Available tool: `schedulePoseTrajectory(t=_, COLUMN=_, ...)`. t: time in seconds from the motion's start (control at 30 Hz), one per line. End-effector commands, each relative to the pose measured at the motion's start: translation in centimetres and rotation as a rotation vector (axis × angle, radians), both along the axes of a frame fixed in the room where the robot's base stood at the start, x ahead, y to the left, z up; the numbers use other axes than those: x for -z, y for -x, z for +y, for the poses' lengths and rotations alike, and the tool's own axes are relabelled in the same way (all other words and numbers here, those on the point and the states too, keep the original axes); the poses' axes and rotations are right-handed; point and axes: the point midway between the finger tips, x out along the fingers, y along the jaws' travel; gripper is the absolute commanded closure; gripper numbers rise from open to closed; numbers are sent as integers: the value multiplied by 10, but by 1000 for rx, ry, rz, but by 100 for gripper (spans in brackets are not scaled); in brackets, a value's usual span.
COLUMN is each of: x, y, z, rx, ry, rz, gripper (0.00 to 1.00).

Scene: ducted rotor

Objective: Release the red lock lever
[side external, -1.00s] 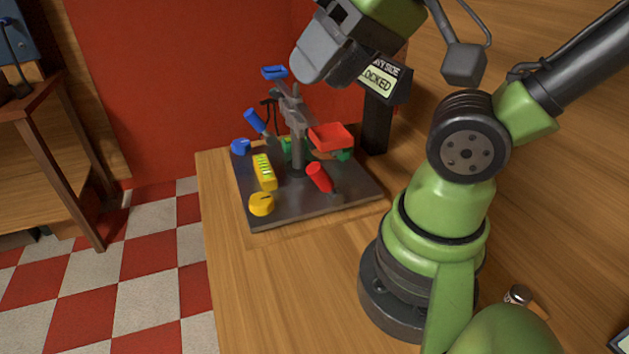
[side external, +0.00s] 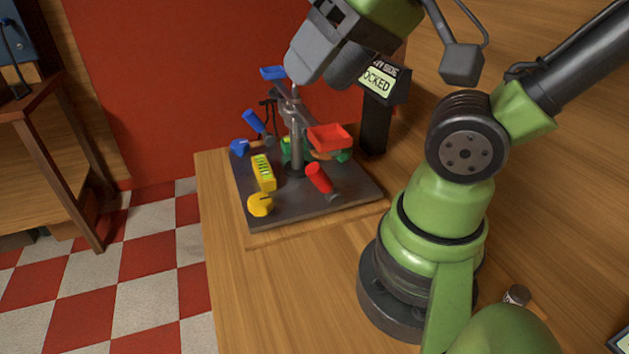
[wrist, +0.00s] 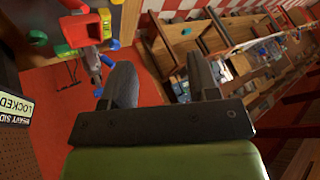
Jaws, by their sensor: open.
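The red lock lever (side external: 319,178) stands tilted on the dark base plate (side external: 270,212), its thick red handle at the front right of the central post (side external: 296,140). My gripper (side external: 328,75) is open and empty, high above the plate near the top of the post, well apart from the lever. In the wrist view my gripper (wrist: 162,75) shows two spread fingers with nothing between them. I cannot pick out the red lever for certain there. A red tray (side external: 329,137) sits on the balance arm above and behind the lever.
A display (side external: 377,82) reading "OCKED", partly covered, stands behind the plate. A blue lever (side external: 254,122), blue tray (side external: 272,73), yellow block (side external: 263,173) and yellow knob (side external: 260,205) are on the rig. The wooden table front (side external: 290,290) is clear.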

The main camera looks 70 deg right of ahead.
Motion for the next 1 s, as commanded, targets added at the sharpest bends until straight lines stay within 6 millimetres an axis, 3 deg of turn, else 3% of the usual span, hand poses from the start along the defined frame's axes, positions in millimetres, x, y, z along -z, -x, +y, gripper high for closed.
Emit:
schedulePoseTrajectory(t=0.17, x=13, y=-8, z=0, rx=-124, ry=103, rz=159, gripper=45)
schedulePoseTrajectory(t=0.47, x=54, y=-32, z=-7, rx=-534, ry=415, rz=626, gripper=45)
schedulePoseTrajectory(t=1.0, x=149, y=-72, z=-12, rx=-1233, ry=923, rz=1465, gripper=45)
